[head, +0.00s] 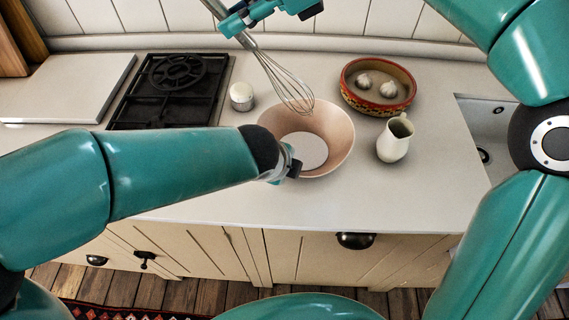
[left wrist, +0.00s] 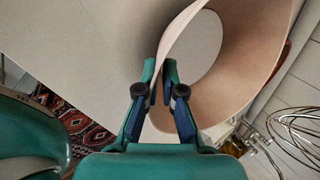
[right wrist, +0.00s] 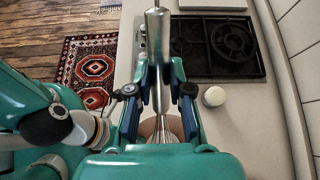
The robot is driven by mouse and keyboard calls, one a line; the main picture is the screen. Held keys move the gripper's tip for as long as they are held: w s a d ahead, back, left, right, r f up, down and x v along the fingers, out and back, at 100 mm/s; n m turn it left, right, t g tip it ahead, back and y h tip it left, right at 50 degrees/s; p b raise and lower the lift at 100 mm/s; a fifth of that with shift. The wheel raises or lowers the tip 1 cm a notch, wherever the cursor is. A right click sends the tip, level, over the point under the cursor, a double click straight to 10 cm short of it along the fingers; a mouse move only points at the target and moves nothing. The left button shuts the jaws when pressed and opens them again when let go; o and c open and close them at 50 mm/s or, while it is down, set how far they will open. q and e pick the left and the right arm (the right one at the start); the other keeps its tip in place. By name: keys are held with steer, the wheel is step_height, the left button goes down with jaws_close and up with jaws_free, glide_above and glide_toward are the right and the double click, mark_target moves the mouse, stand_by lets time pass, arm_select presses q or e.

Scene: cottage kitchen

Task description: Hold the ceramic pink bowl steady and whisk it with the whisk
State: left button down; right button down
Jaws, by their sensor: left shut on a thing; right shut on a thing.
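The pink bowl (head: 335,135) stands on the white counter, with a pale round bottom showing inside. My left gripper (head: 290,168) is shut on its near left rim; the left wrist view shows the fingers (left wrist: 160,95) pinching the bowl's wall (left wrist: 215,95). My right gripper (head: 248,15) is shut on the handle of the metal whisk (head: 284,80), high above the counter. The whisk slants down, and its wire loops end over the bowl's far part; I cannot tell whether they touch it. In the right wrist view the whisk handle (right wrist: 158,60) is between the fingers (right wrist: 155,88).
A black gas hob (head: 170,90) and a small white-lidded jar (head: 241,96) stand left of the bowl. A patterned dish (head: 378,87) with garlic bulbs and a cream jug (head: 394,139) stand close on the right. A sink (head: 488,125) lies further right. The front counter is clear.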

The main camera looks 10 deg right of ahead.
steer(key=shift+w+g, duration=0.1)
steer(key=shift+g, duration=0.3)
steer(key=shift+f, duration=0.1)
